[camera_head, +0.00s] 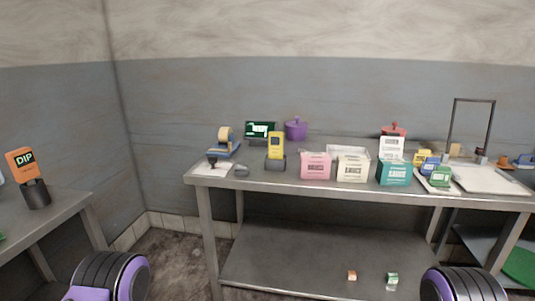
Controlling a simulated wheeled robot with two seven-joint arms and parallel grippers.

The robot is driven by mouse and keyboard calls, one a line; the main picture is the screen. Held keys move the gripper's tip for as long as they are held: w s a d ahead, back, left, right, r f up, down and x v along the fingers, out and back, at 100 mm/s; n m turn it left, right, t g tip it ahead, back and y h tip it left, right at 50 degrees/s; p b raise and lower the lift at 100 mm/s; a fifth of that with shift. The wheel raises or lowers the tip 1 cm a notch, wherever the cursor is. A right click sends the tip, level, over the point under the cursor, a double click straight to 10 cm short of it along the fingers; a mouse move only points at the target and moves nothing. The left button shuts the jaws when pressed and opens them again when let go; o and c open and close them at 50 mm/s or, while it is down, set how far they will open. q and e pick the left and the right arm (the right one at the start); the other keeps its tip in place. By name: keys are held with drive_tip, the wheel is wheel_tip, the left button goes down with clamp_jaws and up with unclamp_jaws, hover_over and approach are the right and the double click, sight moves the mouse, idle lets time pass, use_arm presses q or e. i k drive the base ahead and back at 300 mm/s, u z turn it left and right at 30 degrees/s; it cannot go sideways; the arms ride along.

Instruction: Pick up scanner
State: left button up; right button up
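The likely scanner (276,146) is a yellow handheld device with a dark screen. It stands upright in a dark grey cradle (275,164) on the left part of the long metal table (300,186). Nothing blocks my view of its front. Only rounded purple and black parts of my arms show at the bottom left and bottom right corners. Neither gripper is in view.
Beside the cradle are a tape dispenser (226,139), a green-lit display (260,130) and a pink box (316,166). A cream box (352,168) and a teal box (394,172) stand farther right.

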sight(275, 139)
drive_tip(key=u, duration=1.55)
drive_tip(key=i, duration=1.25)
drive_tip(key=z, duration=1.1)
